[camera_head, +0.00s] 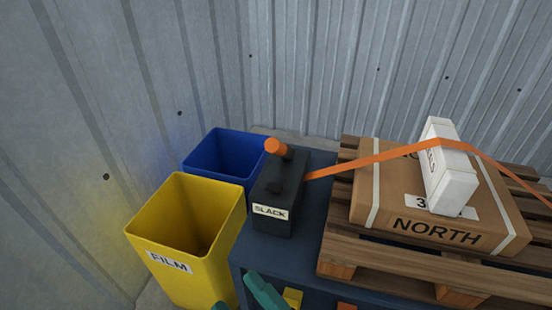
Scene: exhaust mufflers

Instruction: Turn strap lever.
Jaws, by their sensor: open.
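The strap lever (277,148) is a dark handle with an orange knob. It stands up and tilts slightly left on top of a black box (270,212) labelled "SLACK". An orange strap (365,161) runs from the box's right side up over a white carton and down to the right. Teal parts at the bottom edge look like the fingers of my gripper (236,291), apart and mostly cut off by the frame. They are below and in front of the black box, clear of the lever, with nothing seen between them.
A yellow "FILM" bin (185,250) and a blue bin (222,155) stand left of the dark blue table (315,230). A wooden pallet (400,258) on the right bears a "NORTH" cardboard box (395,205) and the white carton (452,180). Corrugated walls close the corner.

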